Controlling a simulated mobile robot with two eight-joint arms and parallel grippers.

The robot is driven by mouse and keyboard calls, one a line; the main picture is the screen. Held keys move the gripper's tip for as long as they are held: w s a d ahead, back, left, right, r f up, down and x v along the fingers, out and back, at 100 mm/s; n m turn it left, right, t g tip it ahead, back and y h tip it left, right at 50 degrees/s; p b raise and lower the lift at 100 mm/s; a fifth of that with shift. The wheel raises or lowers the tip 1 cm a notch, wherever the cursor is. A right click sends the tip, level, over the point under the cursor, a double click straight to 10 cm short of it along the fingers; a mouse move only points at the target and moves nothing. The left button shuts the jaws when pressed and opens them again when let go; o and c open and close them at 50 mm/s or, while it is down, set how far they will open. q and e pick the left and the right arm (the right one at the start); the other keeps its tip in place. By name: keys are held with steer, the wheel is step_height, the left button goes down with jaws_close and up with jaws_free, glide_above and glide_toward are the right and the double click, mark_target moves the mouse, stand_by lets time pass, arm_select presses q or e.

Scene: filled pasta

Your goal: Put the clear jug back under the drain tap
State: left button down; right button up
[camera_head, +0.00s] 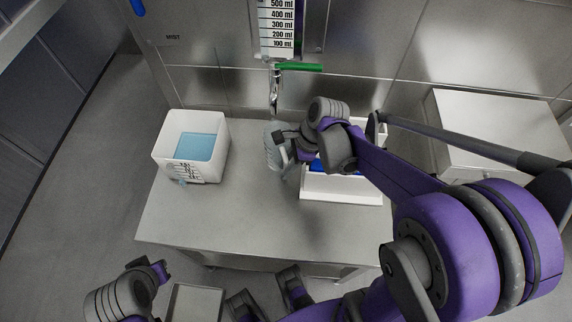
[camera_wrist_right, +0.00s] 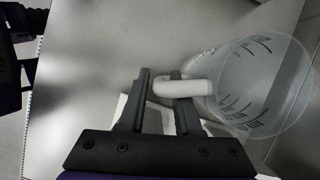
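The clear jug (camera_head: 271,147) is at the table's middle, below and slightly in front of the drain tap (camera_head: 274,97); its height above the table is hard to tell. In the right wrist view the jug (camera_wrist_right: 268,88) looks empty, with dark graduation marks and a white handle (camera_wrist_right: 182,88). My right gripper (camera_head: 284,148) has its fingers (camera_wrist_right: 160,76) on both sides of the handle, with little gap, and seems shut on it. My left gripper (camera_head: 158,271) is low at the left, in front of the table; its fingers are unclear.
A white tub (camera_head: 219,150) with blue liquid stands on the table (camera_head: 240,220) at left. A white bin (camera_head: 342,189) with blue contents sits right of the jug, partly hidden by my arm. A green lever (camera_head: 299,67) sticks out above the tap. A steel box (camera_head: 490,125) stands at right.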

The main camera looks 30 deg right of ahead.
steer(key=shift+o, duration=0.8)
steer(key=shift+r, duration=0.2)
steer(key=p+v, duration=0.2)
steer(key=v, duration=0.9)
steer(key=s+a+f+n+t+h, duration=0.1)
steer(key=s+a+f+n+h, duration=0.1)
steer(key=n, duration=0.9)
steer(key=s+a+f+n+t+h, duration=0.2)
steer(key=s+a+n, duration=0.2)
steer(key=n, duration=0.6)
steer(key=s, duration=0.2)
steer(key=shift+s+a+f+n+h, duration=0.2)
steer(key=shift+s+f+n+h, duration=0.1)
steer(key=shift+f+n, duration=0.1)
